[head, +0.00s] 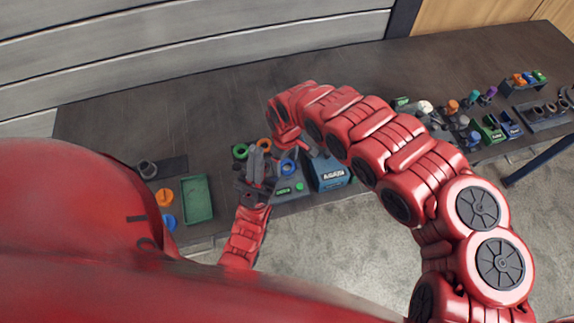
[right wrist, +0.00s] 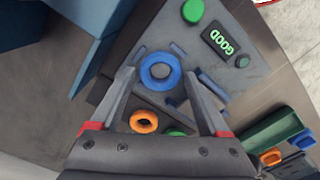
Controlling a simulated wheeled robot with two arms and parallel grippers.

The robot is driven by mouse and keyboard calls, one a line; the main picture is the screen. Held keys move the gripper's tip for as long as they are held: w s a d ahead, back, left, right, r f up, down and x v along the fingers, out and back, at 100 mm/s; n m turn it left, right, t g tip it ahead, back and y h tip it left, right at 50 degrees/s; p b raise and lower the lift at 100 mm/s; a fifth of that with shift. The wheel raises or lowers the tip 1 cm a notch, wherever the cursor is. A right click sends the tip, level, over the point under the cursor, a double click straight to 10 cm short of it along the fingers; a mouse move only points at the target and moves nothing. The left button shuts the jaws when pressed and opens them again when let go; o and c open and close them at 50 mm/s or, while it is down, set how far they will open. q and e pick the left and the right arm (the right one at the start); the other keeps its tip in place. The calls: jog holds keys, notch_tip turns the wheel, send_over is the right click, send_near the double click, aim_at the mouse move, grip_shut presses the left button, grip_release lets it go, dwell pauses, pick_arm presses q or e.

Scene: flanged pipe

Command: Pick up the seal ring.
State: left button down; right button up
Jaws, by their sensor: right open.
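A blue ring (head: 288,167) sits around a grey peg. In the right wrist view the blue ring (right wrist: 160,71) shows between the fingertips of my open right gripper (right wrist: 158,76), with gaps at both sides. An orange ring (right wrist: 144,122) is nearer the palm. In the head view my right gripper (head: 291,153) reaches down over the fixture. My left gripper (head: 257,152) points up beside the rings; its finger gap is unclear. A green ring (head: 240,152) is left of it.
A blue box (head: 329,171) stands close right of the blue ring. A GOOD sign (right wrist: 221,41) and a green button (right wrist: 193,11) are on the fixture. A green tray (head: 197,199) lies left. The table's back (head: 190,110) is clear.

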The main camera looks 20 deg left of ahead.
jog(key=c, duration=1.1)
jog(key=shift+r, duration=0.15)
